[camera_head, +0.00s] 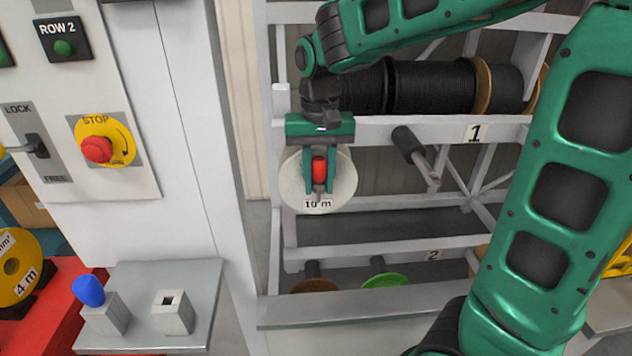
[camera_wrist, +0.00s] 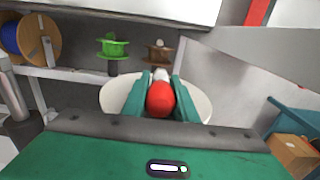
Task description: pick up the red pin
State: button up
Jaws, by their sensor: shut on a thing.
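The red pin (camera_head: 319,168) shows its rounded red head between the two green fingers of my gripper (camera_head: 319,180). In the wrist view the red pin (camera_wrist: 160,99) sits between the fingertips of my gripper (camera_wrist: 160,92), with a pale grey part beyond the head. My gripper is shut on it. A white round reel end labelled 10 m (camera_head: 343,184) is right behind the fingers; it also shows in the wrist view (camera_wrist: 115,97). Whether the pin's shaft is still in a hole there is hidden.
A white rack (camera_head: 380,260) with rows 1 and 2 surrounds the gripper. Black cable reels (camera_head: 430,86) lie above. A grey bar end (camera_head: 415,152) juts out to the right. A grey shelf (camera_head: 150,335) at lower left holds a blue-headed pin (camera_head: 89,290) and an empty square socket (camera_head: 172,315).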

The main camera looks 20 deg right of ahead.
notch_tip(320, 180, up, 17)
dwell(0.5)
dwell(0.9)
